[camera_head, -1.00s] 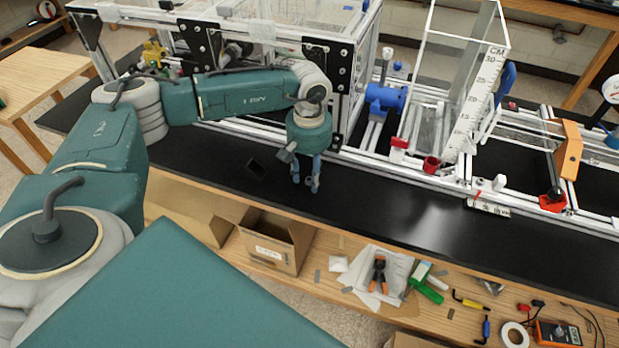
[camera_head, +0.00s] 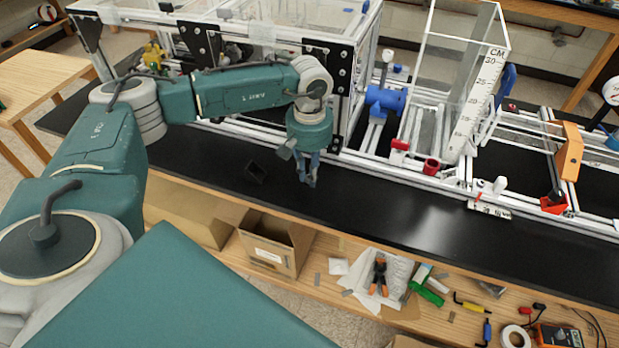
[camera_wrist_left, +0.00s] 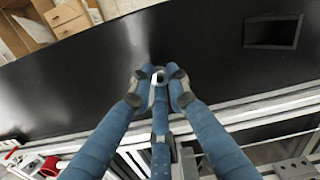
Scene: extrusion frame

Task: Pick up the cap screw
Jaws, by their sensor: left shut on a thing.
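My left gripper (camera_head: 308,181) points down over the black bench top in the head view. Its blue fingers are drawn together. In the left wrist view the fingertips (camera_wrist_left: 160,78) close around a small grey round piece, the cap screw (camera_wrist_left: 159,76), just above or at the black surface. Most of the screw is hidden by the fingertips, and I cannot tell if it touches the bench. In the head view it is too small to make out. My right gripper does not show in either view.
A small dark open box (camera_head: 256,172) stands on the bench left of the gripper. The aluminium extrusion frame (camera_head: 400,160) runs along the back. Below the front edge, a wooden shelf (camera_head: 440,300) holds a cardboard box (camera_head: 275,245) and tools. The bench right of the gripper is clear.

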